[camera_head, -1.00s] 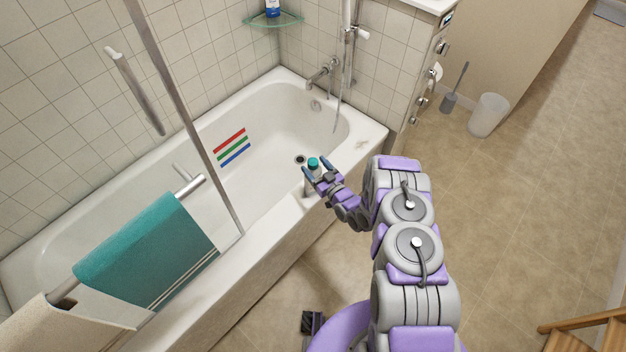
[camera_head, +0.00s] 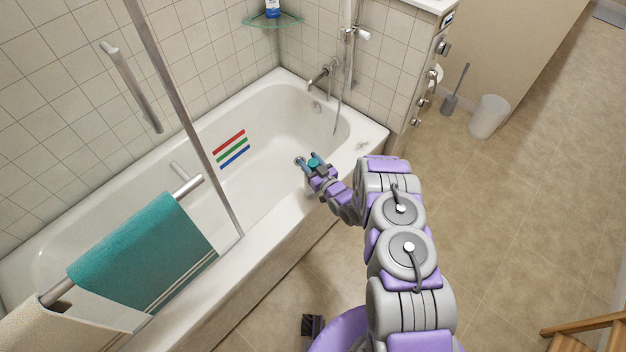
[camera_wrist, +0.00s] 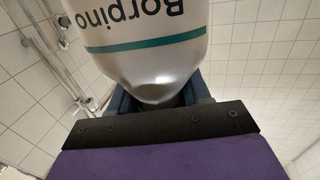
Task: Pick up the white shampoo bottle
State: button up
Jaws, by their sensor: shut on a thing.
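The white shampoo bottle (camera_wrist: 150,60) fills the top of the wrist view, with dark "Borpino" lettering and a teal stripe. In the head view its teal cap (camera_head: 313,162) shows at the tub's near rim. In the wrist view dark blue finger parts show on both sides behind the bottle. Most of the bottle's body is hidden by my gripper in the head view. I cannot tell whether its base touches the rim.
The white bathtub (camera_head: 262,105) lies beyond my gripper, with red, green and blue strips on its floor. A teal towel (camera_head: 140,255) hangs on a rail at the left. A glass shelf (camera_head: 272,20) holds a blue bottle. A bin (camera_head: 489,117) stands on open floor at the right.

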grip_shut()
jog(key=shift+r, duration=0.1)
dwell(0.3)
